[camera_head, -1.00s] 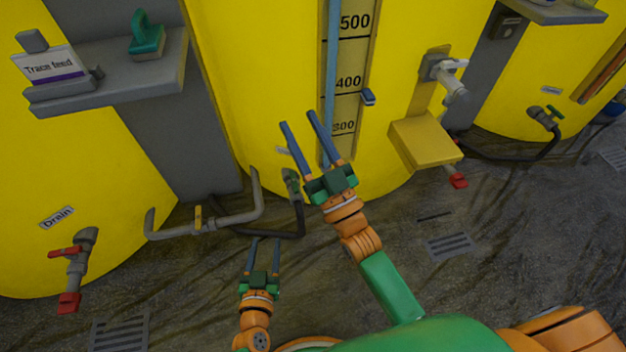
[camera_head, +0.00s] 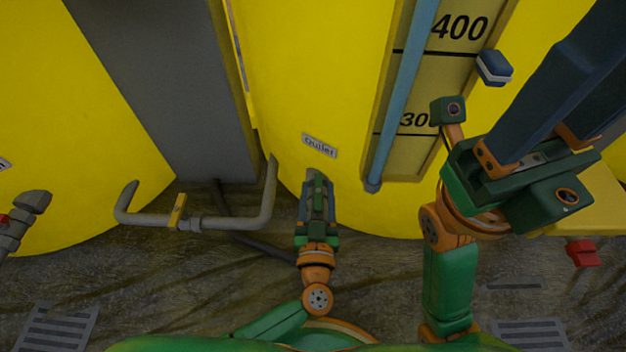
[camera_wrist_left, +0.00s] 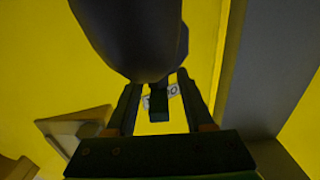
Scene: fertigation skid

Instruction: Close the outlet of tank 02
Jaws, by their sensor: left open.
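The middle yellow tank (camera_head: 300,70) has a white "Outlet" label (camera_head: 319,145) low on its front. The outlet valve (camera_head: 311,176) is below the label and mostly hidden by my left gripper (camera_head: 317,205). In the left wrist view, a thick grey valve or pipe part (camera_wrist_left: 135,35) fills the top. A small dark green handle (camera_wrist_left: 158,103) lies between the open fingers of my left gripper (camera_wrist_left: 158,100), without clear contact. My right gripper (camera_head: 585,85) is raised close to the camera at upper right, its fingers apart and empty.
A grey pipe with a yellow handle (camera_head: 177,210) runs low at left. A blue level tube (camera_head: 400,100) stands along the tank's scale, with a blue marker (camera_head: 494,67) beside it. A yellow box (camera_head: 605,200) and red handle (camera_head: 583,252) are behind the right gripper.

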